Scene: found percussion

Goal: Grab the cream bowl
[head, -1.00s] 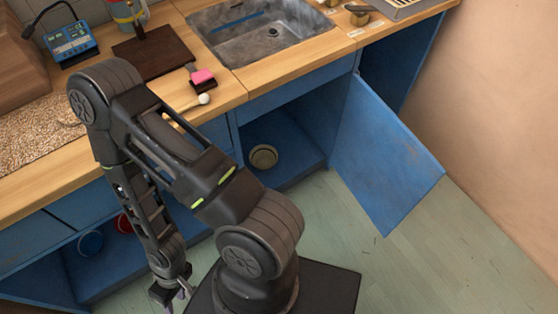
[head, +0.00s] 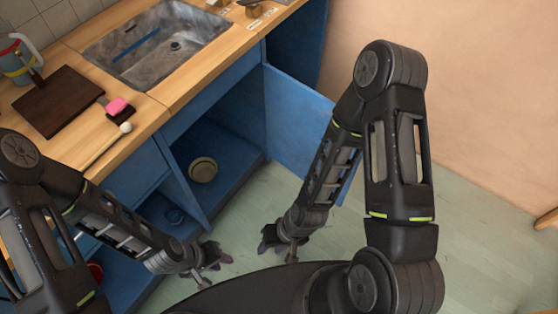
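The cream bowl (head: 203,169) sits on the floor of the open blue cupboard below the sink and looks dull beige. My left gripper (head: 213,268) is in front of the cupboards, below the bowl in the picture and apart from it. Its fingers look spread, with nothing seen between them. My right gripper (head: 276,246) is to the right of the left one, below and right of the bowl, over the green floor. It also looks open and empty. Neither gripper touches the bowl.
An open blue door (head: 295,125) stands right of the bowl's cupboard. Above are the wooden counter (head: 150,110) and sink (head: 160,45). The green floor (head: 262,205) is clear.

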